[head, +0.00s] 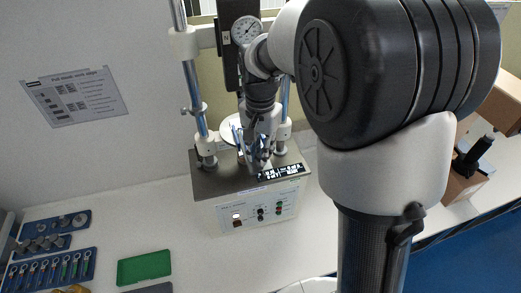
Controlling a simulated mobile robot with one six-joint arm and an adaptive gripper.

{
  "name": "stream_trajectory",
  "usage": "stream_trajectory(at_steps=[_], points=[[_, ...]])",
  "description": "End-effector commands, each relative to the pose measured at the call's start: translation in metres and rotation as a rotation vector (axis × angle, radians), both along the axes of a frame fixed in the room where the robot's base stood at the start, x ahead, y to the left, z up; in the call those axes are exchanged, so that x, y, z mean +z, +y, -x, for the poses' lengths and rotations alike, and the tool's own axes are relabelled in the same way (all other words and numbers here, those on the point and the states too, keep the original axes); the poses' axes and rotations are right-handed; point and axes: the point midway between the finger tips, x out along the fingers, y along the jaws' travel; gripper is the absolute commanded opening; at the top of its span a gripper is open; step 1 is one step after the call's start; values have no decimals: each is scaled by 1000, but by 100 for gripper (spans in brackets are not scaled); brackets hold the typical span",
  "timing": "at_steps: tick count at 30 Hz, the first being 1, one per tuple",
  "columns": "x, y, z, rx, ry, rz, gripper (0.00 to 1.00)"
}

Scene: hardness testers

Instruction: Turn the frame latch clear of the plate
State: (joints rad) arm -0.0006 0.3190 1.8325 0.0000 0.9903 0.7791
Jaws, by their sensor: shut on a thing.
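The tester stands at the back centre, with two upright silver columns, a dial gauge (246,30) and a grey base (212,182). My gripper (258,160) points down in front of the frame, low over the base's top. Its jaws are shut on a small part, apparently the frame latch, which the fingers hide. I cannot make out the latch's shape or angle. A pale round plate (229,131) shows partly behind my gripper, between the columns. Whether the latch overlaps the plate cannot be told.
The base's front has a control panel (258,210) with buttons. A clamp with a knob (194,109) sits on the left column. Blue tool racks (50,268) and a green tray (144,267) lie at front left. Cardboard boxes (462,188) stand at right. White bench left of the tester is clear.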

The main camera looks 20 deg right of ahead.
Motion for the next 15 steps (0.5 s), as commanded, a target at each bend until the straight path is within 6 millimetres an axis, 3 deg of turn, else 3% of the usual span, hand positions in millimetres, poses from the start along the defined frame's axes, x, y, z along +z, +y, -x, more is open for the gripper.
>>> stream_trajectory(at_steps=[8,15], points=[[0,0,0,93,-1,0,0],[0,0,0,282,-1,0,0]])
